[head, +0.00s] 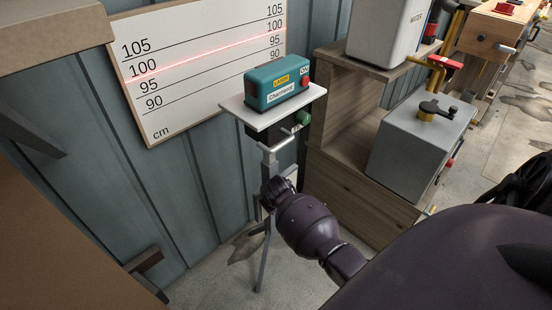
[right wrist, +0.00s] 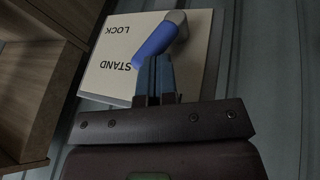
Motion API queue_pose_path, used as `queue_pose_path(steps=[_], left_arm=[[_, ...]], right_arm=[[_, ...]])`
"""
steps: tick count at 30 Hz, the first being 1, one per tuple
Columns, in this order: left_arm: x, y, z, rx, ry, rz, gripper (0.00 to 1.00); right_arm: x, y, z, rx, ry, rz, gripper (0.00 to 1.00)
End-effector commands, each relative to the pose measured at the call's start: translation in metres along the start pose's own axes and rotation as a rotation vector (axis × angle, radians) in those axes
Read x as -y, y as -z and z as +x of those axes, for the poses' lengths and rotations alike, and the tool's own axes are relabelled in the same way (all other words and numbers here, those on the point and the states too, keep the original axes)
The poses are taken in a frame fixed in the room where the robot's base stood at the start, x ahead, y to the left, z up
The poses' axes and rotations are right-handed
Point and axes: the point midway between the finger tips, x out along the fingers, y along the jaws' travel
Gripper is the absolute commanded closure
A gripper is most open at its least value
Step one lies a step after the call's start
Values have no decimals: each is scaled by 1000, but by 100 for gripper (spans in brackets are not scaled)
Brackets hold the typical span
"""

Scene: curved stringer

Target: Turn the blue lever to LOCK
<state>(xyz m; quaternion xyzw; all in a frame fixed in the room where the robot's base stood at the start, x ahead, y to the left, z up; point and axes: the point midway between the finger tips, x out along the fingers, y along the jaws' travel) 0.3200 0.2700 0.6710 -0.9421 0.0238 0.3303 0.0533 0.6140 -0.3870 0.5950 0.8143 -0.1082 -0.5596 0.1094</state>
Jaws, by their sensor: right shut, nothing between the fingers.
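The blue lever (right wrist: 156,40) shows in the right wrist view, on a pale panel (right wrist: 205,75) with the upside-down words STAND and LOCK. It runs from a grey pivot at the top down and left, with its free end beside STAND. LOCK is printed above STAND in that picture. My right gripper (right wrist: 154,62) is shut and empty, its fingertips just below the lever; I cannot tell whether they touch it. In the head view my purple right arm reaches toward the tripod, and I cannot make out the fingers or the lever. My left gripper is not in view.
A teal laser device (head: 278,82) sits on a white plate (head: 306,95) atop a tripod (head: 265,250). A scale board (head: 205,100) with a red line near 100 hangs behind. A wooden shelf (head: 345,190) with a grey box (head: 405,160) stands close to the right.

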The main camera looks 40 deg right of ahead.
Motion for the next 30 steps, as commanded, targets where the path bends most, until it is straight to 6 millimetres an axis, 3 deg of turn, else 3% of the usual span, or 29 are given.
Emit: queue_pose_path(steps=[14, 21, 30], left_arm=[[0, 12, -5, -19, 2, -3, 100], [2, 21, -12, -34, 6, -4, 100], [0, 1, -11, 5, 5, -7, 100]], right_arm=[[-9, 3, 0, 9, 89, 35, 100], [-21, 3, 4, 28, 235, 88, 100], [-35, -4, 23, 72, 491, 175, 100]])
